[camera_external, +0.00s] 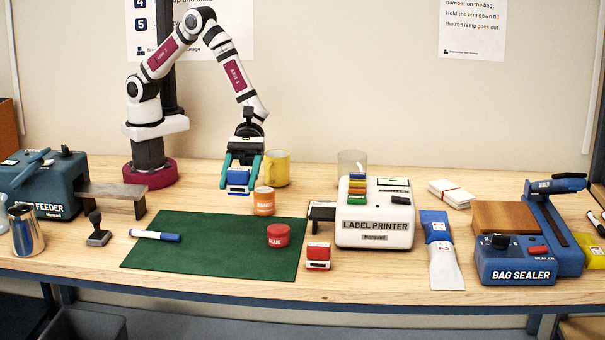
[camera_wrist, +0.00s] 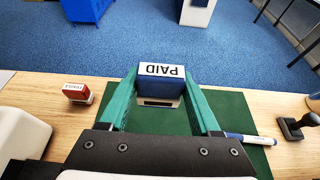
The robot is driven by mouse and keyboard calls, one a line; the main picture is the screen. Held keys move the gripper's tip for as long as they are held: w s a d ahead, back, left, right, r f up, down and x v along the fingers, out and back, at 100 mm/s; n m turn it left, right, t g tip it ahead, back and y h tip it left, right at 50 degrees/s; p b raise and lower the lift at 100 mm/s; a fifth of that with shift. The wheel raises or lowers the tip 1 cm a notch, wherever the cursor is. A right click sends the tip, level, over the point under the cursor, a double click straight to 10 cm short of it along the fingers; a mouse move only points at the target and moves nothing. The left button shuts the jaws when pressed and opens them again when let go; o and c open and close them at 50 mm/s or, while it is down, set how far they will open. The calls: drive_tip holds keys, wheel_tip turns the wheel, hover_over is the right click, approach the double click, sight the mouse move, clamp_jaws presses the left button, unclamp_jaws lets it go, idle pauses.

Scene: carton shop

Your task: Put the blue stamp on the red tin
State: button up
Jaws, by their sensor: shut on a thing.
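The blue stamp (camera_external: 237,178) is between the fingers of my gripper (camera_external: 239,186), held in the air with the mat lower in the picture. In the wrist view the blue stamp (camera_wrist: 160,85) shows its white PAID label between the two green fingers of my gripper (camera_wrist: 161,76). The red tin (camera_external: 278,236), lettered GLUE, stands on the green mat to the right of and lower in the picture than my gripper. Its top looks bare. I do not see the red tin in the wrist view.
An orange tin (camera_external: 263,201) and a yellow mug (camera_external: 277,168) stand close to my gripper's right. A red stamp (camera_external: 318,256) sits right of the green mat (camera_external: 200,258). A marker (camera_external: 156,236) lies on the mat. The label printer (camera_external: 374,216) stands farther right.

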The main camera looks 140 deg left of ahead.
hover_over(278, 229)
wheel_tip(278, 229, down, 5)
drive_tip(key=shift+d+f, duration=0.1)
drive_tip(key=shift+d, duration=0.05)
wheel_tip(278, 229, down, 4)
drive_tip(key=shift+w+f, duration=0.1)
drive_tip(key=shift+f, duration=0.1)
drive_tip(key=o, duration=1.4)
